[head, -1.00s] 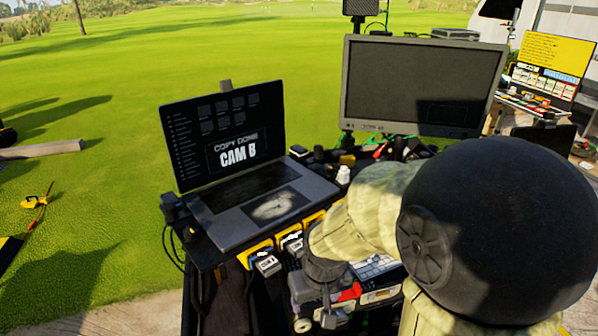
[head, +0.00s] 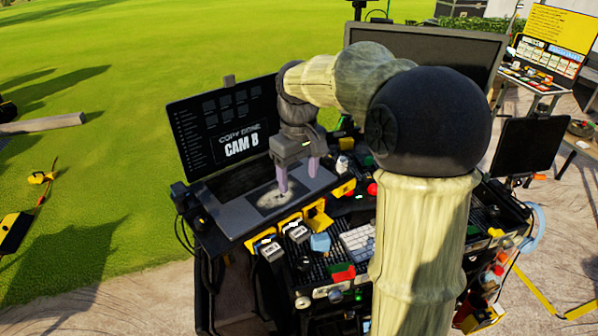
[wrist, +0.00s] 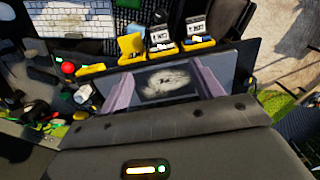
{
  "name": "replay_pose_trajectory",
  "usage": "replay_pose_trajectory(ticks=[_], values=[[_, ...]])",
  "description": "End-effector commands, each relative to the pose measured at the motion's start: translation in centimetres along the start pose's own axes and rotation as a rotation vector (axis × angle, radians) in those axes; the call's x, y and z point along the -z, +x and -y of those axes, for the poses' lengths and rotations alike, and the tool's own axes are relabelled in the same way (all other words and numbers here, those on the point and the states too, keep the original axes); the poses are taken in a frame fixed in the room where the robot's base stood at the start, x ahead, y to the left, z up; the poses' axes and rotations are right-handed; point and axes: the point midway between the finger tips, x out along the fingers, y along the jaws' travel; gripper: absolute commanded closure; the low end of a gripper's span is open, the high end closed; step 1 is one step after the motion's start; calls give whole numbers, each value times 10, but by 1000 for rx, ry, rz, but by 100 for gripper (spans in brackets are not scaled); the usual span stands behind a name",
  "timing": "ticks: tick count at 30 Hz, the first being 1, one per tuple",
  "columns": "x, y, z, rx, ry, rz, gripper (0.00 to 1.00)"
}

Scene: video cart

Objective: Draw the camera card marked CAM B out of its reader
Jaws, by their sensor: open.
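The laptop (head: 228,205) stands open, its screen reading COPY DONE, CAM B. Yellow card readers (head: 262,240) line the laptop's front edge. Two grey cards with pale labels stand in the left and middle readers: the left card (head: 272,252) and the middle card (head: 299,234). They also show in the wrist view, the left one (wrist: 192,28) and the middle one (wrist: 160,38); their lettering is too small to read. A third reader (head: 317,217), on the right, shows no card. My gripper (head: 298,182) is open and empty, its purple fingers above the laptop, behind the readers.
A dark monitor (head: 430,68) stands behind my arm. In front of the readers are a blue block (head: 320,242), a red-and-green piece (head: 342,272) and a pale keypad (head: 358,240). Red and dark knobs and cables crowd the cart to the laptop's right.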

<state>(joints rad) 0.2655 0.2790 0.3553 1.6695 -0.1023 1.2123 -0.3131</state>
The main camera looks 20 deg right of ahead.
Motion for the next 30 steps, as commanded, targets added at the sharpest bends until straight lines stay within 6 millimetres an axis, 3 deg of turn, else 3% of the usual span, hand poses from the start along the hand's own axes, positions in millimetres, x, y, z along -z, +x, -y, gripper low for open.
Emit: replay_pose_trajectory(ticks=[8, 30], values=[[0, 14, 0, 1, 1, 3, 35], [-1, 130, 1, 1, -2, 4, 35]])
